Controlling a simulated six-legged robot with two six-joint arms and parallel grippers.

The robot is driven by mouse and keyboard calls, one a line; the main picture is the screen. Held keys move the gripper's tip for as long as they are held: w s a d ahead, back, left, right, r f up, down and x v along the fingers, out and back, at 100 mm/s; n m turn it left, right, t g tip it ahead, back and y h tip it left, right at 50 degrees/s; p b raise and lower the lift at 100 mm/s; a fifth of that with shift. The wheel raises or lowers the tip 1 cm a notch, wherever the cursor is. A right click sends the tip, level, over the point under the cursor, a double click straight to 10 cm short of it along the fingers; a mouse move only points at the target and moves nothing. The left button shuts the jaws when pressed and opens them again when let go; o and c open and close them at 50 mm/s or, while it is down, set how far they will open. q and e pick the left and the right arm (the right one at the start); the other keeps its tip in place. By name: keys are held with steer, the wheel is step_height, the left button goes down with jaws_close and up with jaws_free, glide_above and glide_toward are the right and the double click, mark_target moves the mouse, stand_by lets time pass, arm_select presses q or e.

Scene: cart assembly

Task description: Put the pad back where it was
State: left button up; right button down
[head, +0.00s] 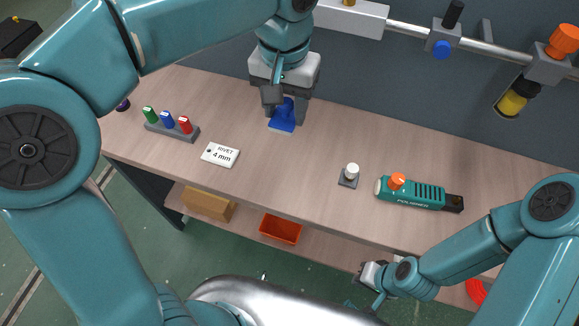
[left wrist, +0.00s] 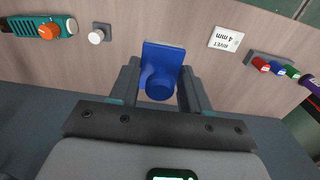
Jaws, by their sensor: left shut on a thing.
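The blue pad (head: 282,124) is a flat square plate with a round knob, near the back of the bench in the head view. My left gripper (head: 285,105) is shut on it from above. In the left wrist view the pad (left wrist: 163,55) sits between the two fingers, its knob toward the palm. I cannot tell whether its plate touches the bench or is just above it. My right gripper (head: 372,276) is apart from the pad, low in front of the bench edge; its fingers are too unclear to judge.
On the wooden bench (head: 270,175) stand a rack of coloured pegs (head: 172,132), a white RIVET 4 mm card (head: 220,155), a white knob on a grey base (head: 349,175) and a green polisher (head: 415,192). An orange bin (head: 281,229) sits below. A rail (head: 410,30) runs along the back.

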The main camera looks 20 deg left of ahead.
arm_select(q)
steer(key=shift+d, duration=0.1)
steer(key=b, duration=0.1)
glide_above(288, 177)
step_height(288, 177, down, 15)
steer(key=shift+f, duration=0.1)
steer(key=shift+f+b, duration=0.3)
steer(key=shift+f, duration=2.05)
steer(key=shift+f, duration=0.2)
steer(key=o, duration=0.9)
steer(key=shift+o, duration=0.2)
steer(key=shift+r, duration=0.1)
